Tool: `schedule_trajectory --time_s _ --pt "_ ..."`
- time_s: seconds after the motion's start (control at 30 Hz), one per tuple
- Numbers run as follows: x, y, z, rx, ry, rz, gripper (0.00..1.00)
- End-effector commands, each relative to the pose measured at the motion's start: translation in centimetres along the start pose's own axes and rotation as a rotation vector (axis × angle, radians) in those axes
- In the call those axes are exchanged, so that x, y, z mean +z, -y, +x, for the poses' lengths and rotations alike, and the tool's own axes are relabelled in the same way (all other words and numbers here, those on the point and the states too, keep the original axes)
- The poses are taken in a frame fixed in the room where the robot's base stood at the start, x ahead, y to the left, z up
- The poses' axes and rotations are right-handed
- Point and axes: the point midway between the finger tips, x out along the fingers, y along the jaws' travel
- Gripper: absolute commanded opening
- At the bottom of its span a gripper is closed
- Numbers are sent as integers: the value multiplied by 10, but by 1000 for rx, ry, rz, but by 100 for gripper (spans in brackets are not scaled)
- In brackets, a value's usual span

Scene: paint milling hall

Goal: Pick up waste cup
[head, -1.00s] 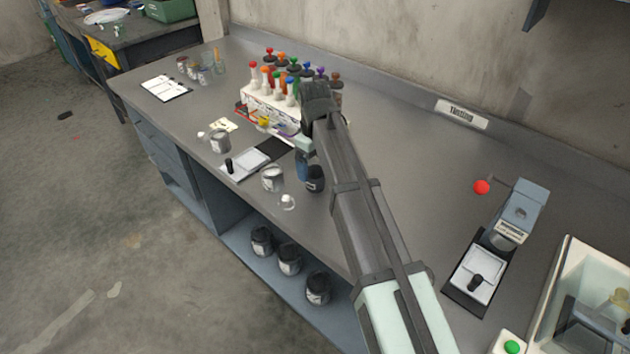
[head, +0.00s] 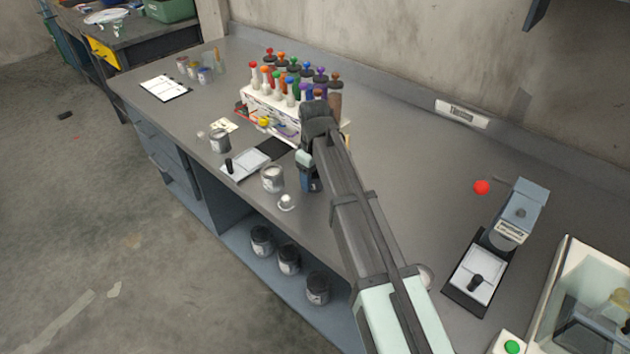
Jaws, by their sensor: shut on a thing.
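My gripper (head: 308,180) points down at the bench, in front of the bottle rack in the head view. It is shut on a small dark cup (head: 316,186), which I take to be the waste cup. The fingers and my arm hide most of this cup, so its shape and contents do not show. I cannot tell whether its base touches the bench.
A grey tin (head: 272,179) and a small whitish item (head: 287,202) stand left of my gripper. A rack of coloured-top bottles (head: 275,113) stands behind. A flat black-and-white device (head: 245,164) lies left. A lever device (head: 510,225) stands right. Bench between is mostly clear.

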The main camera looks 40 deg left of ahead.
Motion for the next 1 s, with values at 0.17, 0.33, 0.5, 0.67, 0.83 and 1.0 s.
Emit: schedule_trajectory --time_s 0.17,0.33,0.5,0.67,0.83,1.0 --pt "0 0 0 0 0 0 39" --pt "0 0 0 0 0 0 32" --pt "0 0 -2 0 0 0 32" --pt "0 0 -16 0 -1 0 32" --pt "-1 -1 -44 1 -1 0 32" --pt "-1 -1 -71 1 -1 0 32"
